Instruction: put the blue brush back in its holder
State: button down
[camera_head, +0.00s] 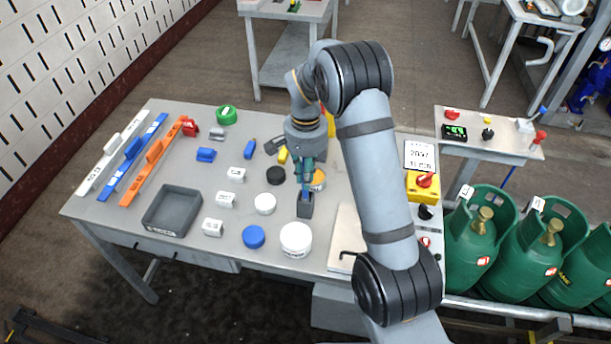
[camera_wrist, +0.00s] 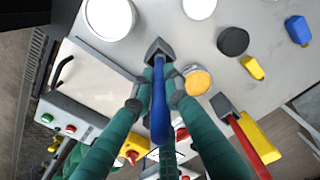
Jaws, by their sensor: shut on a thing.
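The blue brush (camera_wrist: 159,105) is between the fingers of my gripper (camera_wrist: 156,101), which is shut on its handle. In the head view my gripper (camera_head: 305,178) points down over the front-middle of the workbench. The fingers hide part of the handle.
A pale board (camera_head: 345,236) and a control box (camera_head: 422,187) are to the right.

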jog(key=shift+f+b, duration=0.35)
jog(key=shift+f, duration=0.05)
jog(key=c, duration=1.7)
grip_release()
jog(key=shift+o, duration=0.2)
jog(key=shift+r, duration=0.1)
notch_tip(320, 180, up, 12)
jog(key=shift+f, duration=0.1)
